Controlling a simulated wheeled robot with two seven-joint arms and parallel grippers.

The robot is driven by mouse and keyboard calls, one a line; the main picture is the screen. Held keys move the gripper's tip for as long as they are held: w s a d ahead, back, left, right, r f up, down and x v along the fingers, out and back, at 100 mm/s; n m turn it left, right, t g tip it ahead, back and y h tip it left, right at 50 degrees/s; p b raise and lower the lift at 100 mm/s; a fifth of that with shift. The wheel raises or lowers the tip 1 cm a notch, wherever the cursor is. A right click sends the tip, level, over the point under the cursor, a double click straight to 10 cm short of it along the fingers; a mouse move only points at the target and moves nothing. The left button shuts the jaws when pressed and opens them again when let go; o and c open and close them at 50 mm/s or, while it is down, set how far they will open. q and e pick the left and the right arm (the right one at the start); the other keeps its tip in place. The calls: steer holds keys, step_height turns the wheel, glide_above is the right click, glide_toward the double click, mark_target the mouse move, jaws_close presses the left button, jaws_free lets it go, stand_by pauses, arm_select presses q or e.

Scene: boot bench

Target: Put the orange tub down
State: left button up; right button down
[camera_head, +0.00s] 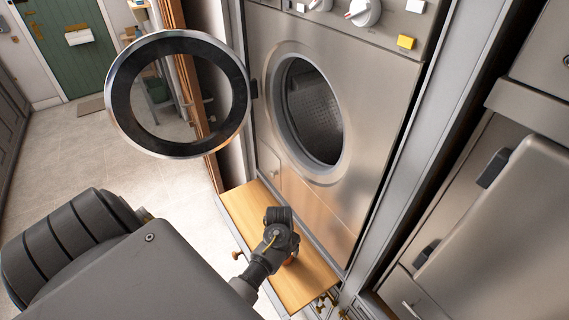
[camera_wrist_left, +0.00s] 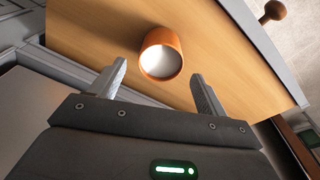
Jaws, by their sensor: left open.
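The orange tub (camera_wrist_left: 161,42) stands on a light wooden board (camera_wrist_left: 95,25) in the left wrist view, its round, pale opening or top towards the camera. My left gripper (camera_wrist_left: 159,72) is open, with one finger on each side of the tub's near end. I see no clear contact between fingers and tub. In the head view only a small orange bit of the tub (camera_head: 291,260) shows beside my left wrist, which hides the rest. The board (camera_head: 243,207) also shows there, below the machine. My right gripper is not in view.
A steel front-loading machine (camera_head: 320,205) stands behind the board, its round glass door (camera_head: 118,100) swung open to the left. A wooden knob (camera_wrist_left: 272,10) sticks out at the board's edge. Steel cabinets (camera_head: 510,220) stand at right. The board's left end is clear.

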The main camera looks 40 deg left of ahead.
arm_select(q)
steer(key=r, duration=0.5)
steer(key=shift+s+r, duration=0.3)
steer(key=shift+s, duration=0.05)
